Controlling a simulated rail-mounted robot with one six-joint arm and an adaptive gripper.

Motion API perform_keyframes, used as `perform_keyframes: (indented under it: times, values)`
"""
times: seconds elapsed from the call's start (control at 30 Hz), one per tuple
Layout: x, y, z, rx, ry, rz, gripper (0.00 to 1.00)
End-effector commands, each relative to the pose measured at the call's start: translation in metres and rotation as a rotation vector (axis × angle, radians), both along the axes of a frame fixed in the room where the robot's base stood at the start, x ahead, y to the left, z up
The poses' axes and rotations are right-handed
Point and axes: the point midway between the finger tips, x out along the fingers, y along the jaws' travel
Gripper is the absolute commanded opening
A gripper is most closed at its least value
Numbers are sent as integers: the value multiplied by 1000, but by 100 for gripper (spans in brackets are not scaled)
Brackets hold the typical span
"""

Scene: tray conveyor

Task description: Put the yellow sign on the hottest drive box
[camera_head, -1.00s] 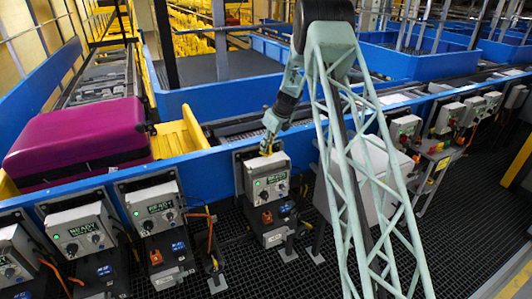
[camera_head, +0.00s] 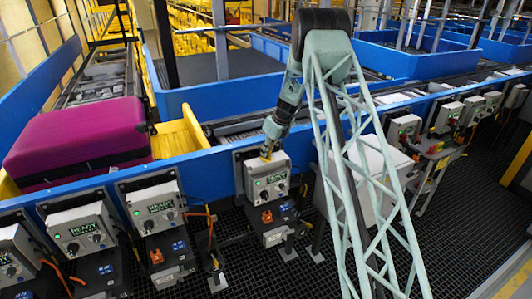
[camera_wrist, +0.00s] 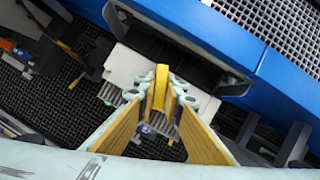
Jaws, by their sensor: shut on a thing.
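The yellow sign (camera_wrist: 161,86) is held between the fingertips of my gripper (camera_wrist: 160,98), seen nearly edge-on in the wrist view. In the head view the sign shows as a small yellow patch (camera_head: 266,156) under my gripper (camera_head: 270,138). Both are at the top edge of a grey drive box (camera_head: 268,180) with a green READY display. I cannot tell whether the sign touches that box. Its top also shows in the wrist view (camera_wrist: 124,66). Other drive boxes (camera_head: 153,205) (camera_head: 80,230) stand to the left, also reading READY. I cannot tell which box is hottest.
A blue conveyor side rail (camera_head: 215,165) runs behind the boxes. A magenta suitcase (camera_head: 80,140) lies on the conveyor at left. A white cabinet (camera_head: 372,170) stands behind my arm, right of the near box. More drive boxes (camera_head: 404,128) line the right. Dark grating covers the floor.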

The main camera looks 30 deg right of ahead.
Motion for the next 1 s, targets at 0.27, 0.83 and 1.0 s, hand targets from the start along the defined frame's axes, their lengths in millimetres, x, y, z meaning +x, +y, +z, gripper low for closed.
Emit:
perform_keyframes:
  times: [0.27,0.83,1.0]
  values:
    - [0,0,-3,0,0,0,0]
    - [0,0,-1,0,0,0,22]
    - [-1,-1,6,0,-1,0,22]
